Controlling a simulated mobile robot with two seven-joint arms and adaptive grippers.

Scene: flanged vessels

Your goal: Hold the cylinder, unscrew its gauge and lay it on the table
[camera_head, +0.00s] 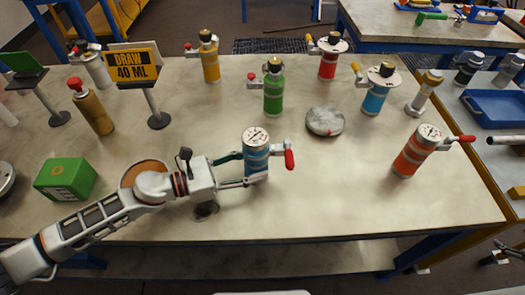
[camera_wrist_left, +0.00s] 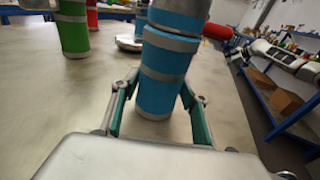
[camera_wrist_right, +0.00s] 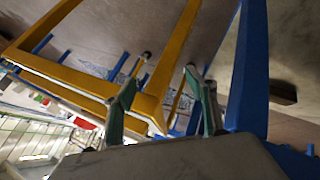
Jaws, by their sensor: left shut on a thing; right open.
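The blue cylinder (camera_head: 257,163) stands upright near the front middle of the table. A round white-faced gauge (camera_head: 256,137) sits on its top, and a red handle (camera_head: 289,157) sticks out to its right. My left gripper (camera_head: 246,170) is shut around the cylinder's body. In the left wrist view the blue cylinder (camera_wrist_left: 160,72) stands between the two green-padded fingers; its top is cut off, so the gauge is hidden there. My right gripper (camera_wrist_right: 160,100) is open and empty in the right wrist view, away from the cylinder; the head view does not show it.
An orange cylinder with a gauge (camera_head: 414,153) stands at the right. Green (camera_head: 273,92), yellow (camera_head: 210,62), red (camera_head: 328,62) and light-blue (camera_head: 374,96) cylinders stand behind. A grey disc (camera_head: 325,121) and a green box (camera_head: 66,179) lie on the table (camera_head: 330,205). The front right is bare.

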